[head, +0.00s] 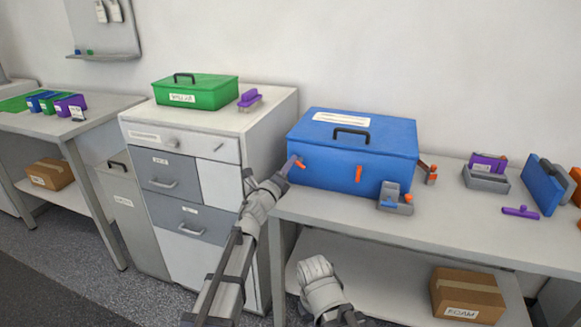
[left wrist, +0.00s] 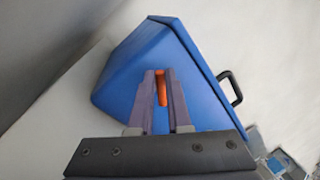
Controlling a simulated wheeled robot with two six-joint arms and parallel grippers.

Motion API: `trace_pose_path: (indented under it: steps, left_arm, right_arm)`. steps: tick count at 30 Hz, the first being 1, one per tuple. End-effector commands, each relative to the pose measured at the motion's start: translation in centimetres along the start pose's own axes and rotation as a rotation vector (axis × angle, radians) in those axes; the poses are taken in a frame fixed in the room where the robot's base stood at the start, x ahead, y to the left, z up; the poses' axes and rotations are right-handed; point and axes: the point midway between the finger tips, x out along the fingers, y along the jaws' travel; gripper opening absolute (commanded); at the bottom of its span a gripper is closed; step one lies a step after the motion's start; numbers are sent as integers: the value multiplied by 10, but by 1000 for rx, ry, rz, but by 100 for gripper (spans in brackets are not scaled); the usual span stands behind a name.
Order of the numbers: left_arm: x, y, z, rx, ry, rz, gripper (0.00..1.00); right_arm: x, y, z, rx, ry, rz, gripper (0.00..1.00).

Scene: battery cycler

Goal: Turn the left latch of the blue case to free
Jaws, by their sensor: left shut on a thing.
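The blue case (head: 338,163) stands closed on the right-hand bench, its black handle (head: 351,131) on the lid. Its front carries two orange latches. The left latch (head: 300,164) looks tilted in the head view; the other latch (head: 358,174) is upright. My left gripper (head: 290,167) is at the left end of the case front, shut on the left latch. In the left wrist view the orange latch (left wrist: 161,88) shows between the two fingers, against the blue case (left wrist: 125,85).
A small grey holder (head: 395,203) stands in front of the case's right end. Grey and purple items (head: 487,172) lie further right. A green case (head: 195,92) sits on the drawer cabinet (head: 178,190) at left. A cardboard box (head: 467,295) is on the lower shelf.

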Motion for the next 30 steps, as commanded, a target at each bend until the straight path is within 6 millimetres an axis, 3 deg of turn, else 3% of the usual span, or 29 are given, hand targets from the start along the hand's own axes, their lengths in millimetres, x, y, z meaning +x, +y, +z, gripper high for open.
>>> trace_pose_path:
  steps: [15,30]
  left_arm:
    - [-2,9,-4,-419,-83,1,0]
    - [-2,11,-6,-582,-117,0,0]
  right_arm:
    - [16,-2,-1,0,0,0,0]
    - [20,-2,-1,0,0,0,0]
